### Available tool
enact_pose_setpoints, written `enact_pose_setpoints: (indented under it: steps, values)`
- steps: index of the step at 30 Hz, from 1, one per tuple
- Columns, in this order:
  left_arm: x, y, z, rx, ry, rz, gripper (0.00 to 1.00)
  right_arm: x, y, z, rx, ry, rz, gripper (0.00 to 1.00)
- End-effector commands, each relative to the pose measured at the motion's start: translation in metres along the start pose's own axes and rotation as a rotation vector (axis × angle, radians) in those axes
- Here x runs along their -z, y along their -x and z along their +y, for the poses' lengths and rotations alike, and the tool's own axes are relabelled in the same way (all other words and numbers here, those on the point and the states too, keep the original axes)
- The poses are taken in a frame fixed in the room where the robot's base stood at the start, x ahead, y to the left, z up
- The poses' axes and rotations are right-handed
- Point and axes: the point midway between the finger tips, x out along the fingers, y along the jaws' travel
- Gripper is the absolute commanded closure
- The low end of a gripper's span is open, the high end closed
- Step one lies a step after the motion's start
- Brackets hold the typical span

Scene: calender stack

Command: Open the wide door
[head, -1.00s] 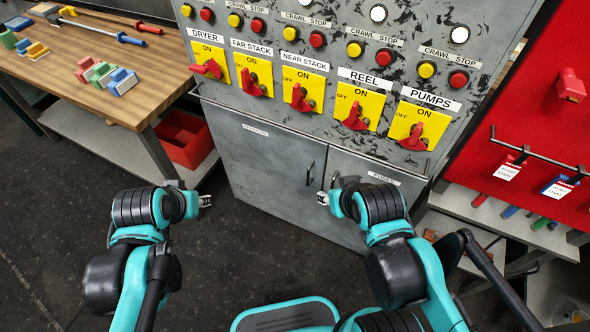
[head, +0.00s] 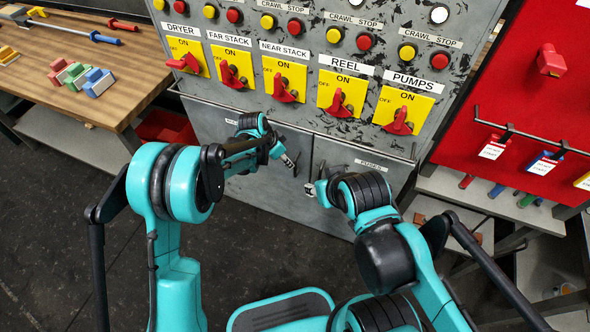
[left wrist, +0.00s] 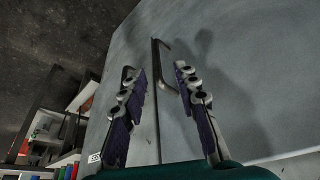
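The wide door (head: 235,160) is the left grey door of the cabinet's lower part and looks shut. It also fills the right of the left wrist view (left wrist: 255,75), with a dark seam at its edge. Its bar handle (left wrist: 168,68) lies beyond and between my left fingertips, with no contact visible. My left gripper (head: 291,163) is at the door's right edge; in the left wrist view its two fingers (left wrist: 155,80) are apart and empty. My right gripper (head: 312,189) is low in front of the narrow door (head: 365,185); its fingers are too small to judge.
Switches with red handles (head: 284,88) stick out above the doors. A wooden workbench (head: 120,90) is on the left and a red tool board (head: 515,110) on the right. The dark floor (head: 60,220) is clear at the left front.

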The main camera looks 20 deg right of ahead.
Motion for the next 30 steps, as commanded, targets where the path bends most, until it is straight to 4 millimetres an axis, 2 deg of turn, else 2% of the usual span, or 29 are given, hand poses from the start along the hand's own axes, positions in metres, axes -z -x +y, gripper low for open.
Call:
enact_pose_setpoints:
  steps: [1,8,12,18,22,30]
  values:
    - [0.002,-0.009,0.002,-0.009,-0.017,0.0,0.69,0.0,0.0,0.0,0.0,0.0,0.0,0.6]
    - [0.002,-0.036,0.004,-0.018,-0.034,0.0,0.69,-0.005,-0.007,0.0,0.0,0.0,0.0,0.6]
    - [0.002,-0.061,0.005,-0.018,-0.034,0.0,0.69,-0.012,-0.016,0.0,0.0,0.0,0.0,0.6]
    - [0.002,-0.088,0.005,-0.017,-0.032,-0.001,0.69,-0.018,-0.025,0.0,0.0,0.0,0.0,0.6]
    - [0.003,-0.095,0.005,-0.016,-0.032,-0.001,0.69,-0.019,-0.027,0.0,0.0,0.0,0.0,0.6]
    - [0.003,-0.095,0.005,-0.016,-0.031,0.0,0.69,-0.019,-0.026,0.0,0.0,0.0,0.0,0.6]
